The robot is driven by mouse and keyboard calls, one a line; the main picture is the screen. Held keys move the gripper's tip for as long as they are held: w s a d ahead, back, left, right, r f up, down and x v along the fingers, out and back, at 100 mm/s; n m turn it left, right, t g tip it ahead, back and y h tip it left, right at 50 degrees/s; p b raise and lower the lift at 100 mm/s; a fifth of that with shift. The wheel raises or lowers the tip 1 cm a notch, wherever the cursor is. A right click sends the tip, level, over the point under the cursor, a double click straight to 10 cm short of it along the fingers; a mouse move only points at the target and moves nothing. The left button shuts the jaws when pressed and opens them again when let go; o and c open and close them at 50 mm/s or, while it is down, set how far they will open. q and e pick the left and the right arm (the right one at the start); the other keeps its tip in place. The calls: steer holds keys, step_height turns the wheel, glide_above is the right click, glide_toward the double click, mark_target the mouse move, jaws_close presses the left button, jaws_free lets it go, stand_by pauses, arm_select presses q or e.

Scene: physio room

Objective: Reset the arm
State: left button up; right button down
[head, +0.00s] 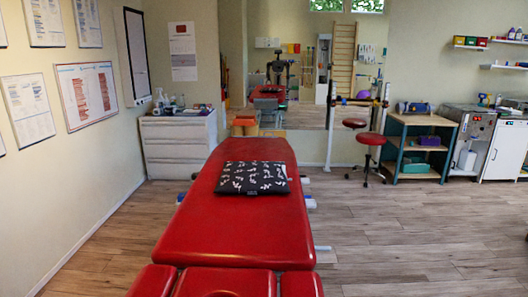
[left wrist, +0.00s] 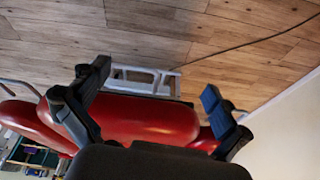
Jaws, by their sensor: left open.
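My left gripper (left wrist: 155,82) shows in the left wrist view with its two dark fingers spread wide. It is open, and nothing is held between the fingers. The red padding of the treatment table (left wrist: 150,118) is seen behind and between the fingers; I cannot tell how far off it is. In the head view the same red treatment table (head: 235,225) stretches away in front of me. Neither arm shows in the head view, and my right gripper is in neither view.
A black patterned cushion (head: 252,178) lies on the table. A white drawer cabinet (head: 178,142) stands at the back left, and a red stool (head: 371,140) stands at the back right near a wooden shelf unit (head: 418,150). Wooden floor (head: 410,235) right of the table is clear.

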arm_select(q)
steer(key=s+f+g, duration=0.1)
steer(key=s+f, duration=0.2)
steer(key=f, duration=2)
steer(key=s+a+f+g+p, duration=0.1)
steer(key=s+a+f, duration=0.2)
steer(key=s+f, duration=1.1)
steer(key=shift+s, duration=1.05)
